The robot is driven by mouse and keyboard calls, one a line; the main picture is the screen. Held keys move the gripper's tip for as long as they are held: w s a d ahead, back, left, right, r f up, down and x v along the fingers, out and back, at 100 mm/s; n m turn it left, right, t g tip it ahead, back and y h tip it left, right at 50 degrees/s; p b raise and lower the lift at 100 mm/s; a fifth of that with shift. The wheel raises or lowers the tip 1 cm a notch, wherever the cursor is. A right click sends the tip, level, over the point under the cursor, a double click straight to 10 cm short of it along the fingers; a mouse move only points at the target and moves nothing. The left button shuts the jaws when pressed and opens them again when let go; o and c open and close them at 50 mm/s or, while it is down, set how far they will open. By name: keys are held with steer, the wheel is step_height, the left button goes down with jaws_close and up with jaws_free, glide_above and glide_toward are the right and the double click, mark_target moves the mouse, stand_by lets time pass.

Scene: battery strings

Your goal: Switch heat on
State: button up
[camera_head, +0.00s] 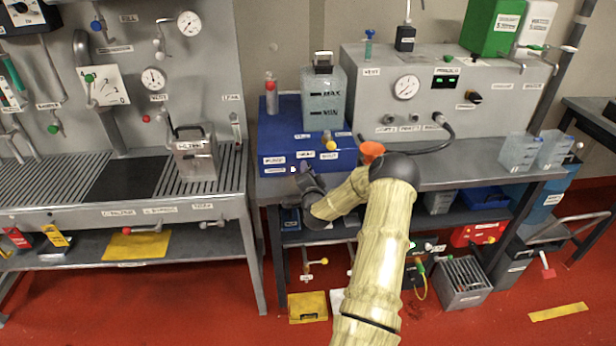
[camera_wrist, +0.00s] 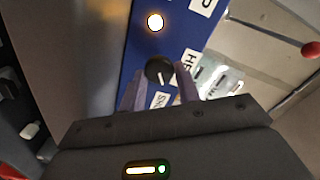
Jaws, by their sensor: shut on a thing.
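The blue unit (camera_head: 279,133) stands on the bench in the head view, with white labels along its front, one of them reading HEAT (camera_head: 307,154). In the wrist view its blue panel (camera_wrist: 136,45) holds a round black knob (camera_wrist: 158,69) with a white pointer mark. A label starting with H (camera_wrist: 190,62) is beside the knob, partly cut off by a finger. My gripper (camera_wrist: 160,88) has its two purplish fingers on either side of the knob, shut on it. In the head view my gripper (camera_head: 305,176) is at the unit's lower front, and the knob is hidden.
A small lamp (camera_wrist: 155,22) glows on the panel near the knob. A water tank (camera_head: 323,100) marked MAX and MIN stands on the unit. A grey machine (camera_head: 480,95) stands to the right.

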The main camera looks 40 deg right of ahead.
steer(key=shift+f+m, duration=0.1)
steer(key=shift+m, duration=0.3)
steer(key=o, duration=0.9)
steer(key=shift+s, duration=0.15)
steer(key=b+v, duration=0.3)
steer(key=v, duration=1.4)
steer(key=shift+s, duration=0.1)
